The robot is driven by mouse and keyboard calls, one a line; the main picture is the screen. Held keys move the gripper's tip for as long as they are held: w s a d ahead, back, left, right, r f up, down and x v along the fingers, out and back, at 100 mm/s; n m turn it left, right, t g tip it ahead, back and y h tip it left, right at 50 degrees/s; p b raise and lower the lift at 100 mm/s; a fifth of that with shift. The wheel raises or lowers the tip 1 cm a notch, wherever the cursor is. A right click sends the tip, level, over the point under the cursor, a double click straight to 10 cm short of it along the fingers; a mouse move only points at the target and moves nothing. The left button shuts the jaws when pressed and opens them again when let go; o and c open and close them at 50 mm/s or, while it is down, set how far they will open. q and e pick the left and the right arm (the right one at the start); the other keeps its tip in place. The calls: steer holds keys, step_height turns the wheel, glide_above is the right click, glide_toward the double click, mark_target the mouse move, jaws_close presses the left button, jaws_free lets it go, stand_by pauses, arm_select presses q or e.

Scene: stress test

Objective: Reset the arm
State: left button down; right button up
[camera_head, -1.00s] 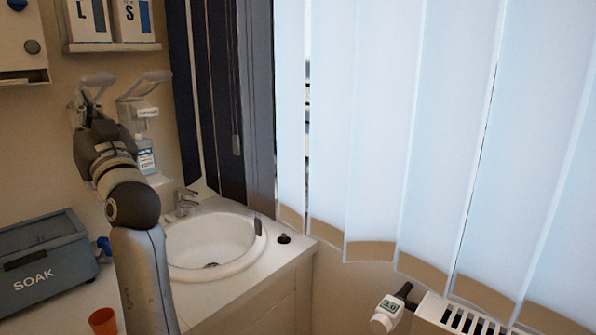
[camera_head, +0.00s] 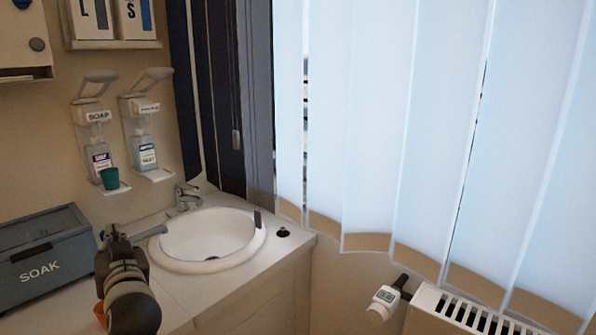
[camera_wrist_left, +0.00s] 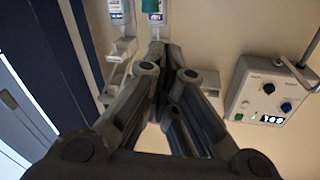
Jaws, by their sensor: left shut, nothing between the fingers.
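My left gripper (camera_head: 116,234) is low over the counter in the head view, between the grey SOAK box and the sink. Its arm comes up from the bottom left. The left wrist view shows its two fingers (camera_wrist_left: 165,62) drawn together with nothing between them. My right gripper is in neither view.
A green cup (camera_head: 110,179) sits on the tray under the SOAP dispenser (camera_head: 98,150). The grey SOAK box (camera_head: 40,255) and the white sink (camera_head: 208,238) flank my arm. An orange cup (camera_head: 98,312) is mostly hidden behind my arm.

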arm_select(q)
steer(key=s+d+f+m+g+h, duration=0.25)
steer(key=s+f, duration=0.35)
steer(key=f, duration=0.5)
steer(key=s+d+f+m+g+h, duration=0.15)
steer(key=s+d+f+h, duration=0.35)
steer(key=f, duration=0.6)
steer(key=s+d+f+m+g+h, duration=0.1)
steer(key=s+d+f+g, duration=0.2)
steer(key=s, duration=0.5)
steer(key=s+d+f+m+g+h, duration=0.1)
steer(key=s+d+f+g, duration=0.15)
steer(key=s+f, duration=0.45)
steer(key=s+d+f+m+g+h, duration=0.1)
steer(key=s+d+f+g+h, duration=0.15)
steer(key=s, duration=0.65)
steer(key=s+a+f+x, duration=0.1)
steer(key=s+x, duration=0.2)
steer(key=x, duration=1)
steer(key=s+a+f+x, duration=0.1)
steer(key=s+x, duration=0.2)
steer(key=x, duration=1)
steer(key=s+a+f+g+y, duration=0.1)
steer(key=s+a+f, duration=0.2)
steer(key=s+f, duration=1.2)
steer(key=shift+s+g, duration=0.3)
steer(key=shift+s, duration=0.75)
